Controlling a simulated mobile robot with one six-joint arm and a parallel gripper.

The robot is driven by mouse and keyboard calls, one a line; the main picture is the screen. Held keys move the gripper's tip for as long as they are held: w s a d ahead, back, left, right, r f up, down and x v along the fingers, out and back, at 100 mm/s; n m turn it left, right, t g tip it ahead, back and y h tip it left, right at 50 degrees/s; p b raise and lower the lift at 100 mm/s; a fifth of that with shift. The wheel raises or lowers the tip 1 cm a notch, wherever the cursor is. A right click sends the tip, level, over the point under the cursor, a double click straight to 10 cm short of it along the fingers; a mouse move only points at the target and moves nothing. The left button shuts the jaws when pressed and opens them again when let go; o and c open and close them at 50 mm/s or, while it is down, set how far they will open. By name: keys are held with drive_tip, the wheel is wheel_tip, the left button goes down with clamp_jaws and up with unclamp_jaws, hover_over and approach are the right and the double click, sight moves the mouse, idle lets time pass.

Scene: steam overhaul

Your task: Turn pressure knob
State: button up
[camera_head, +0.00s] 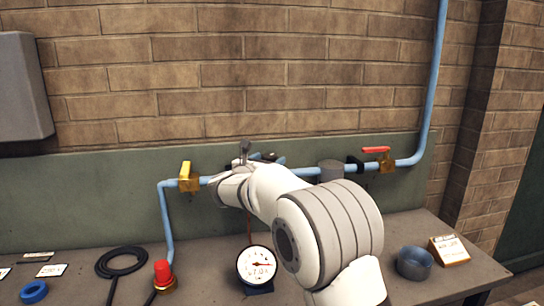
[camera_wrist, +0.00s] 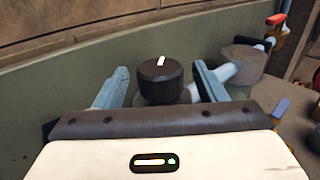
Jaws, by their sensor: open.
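The pressure knob (camera_wrist: 160,77) is a round black knob with a white mark on its top, seen in the wrist view. My gripper (camera_wrist: 163,80) is open, with one blue-grey finger on each side of the knob. A gap shows between the knob and each finger. In the head view my white arm reaches to the pipe and hides most of the knob area. A round dial gauge (camera_head: 256,265) with a red needle stands below on the bench.
A blue pipe (camera_head: 304,172) runs along the panel with a yellow-handled valve (camera_head: 187,178) at left and a red-handled valve (camera_head: 380,157) at right.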

sight(272, 157)
drive_tip(key=shift+x, duration=1.7)
drive_tip(key=shift+c, duration=0.2)
drive_tip(key=c, duration=1)
drive_tip(key=shift+o, duration=0.2)
drive_tip(key=shift+f+y+b, duration=0.1)
drive_tip(key=shift+y+b, duration=0.2)
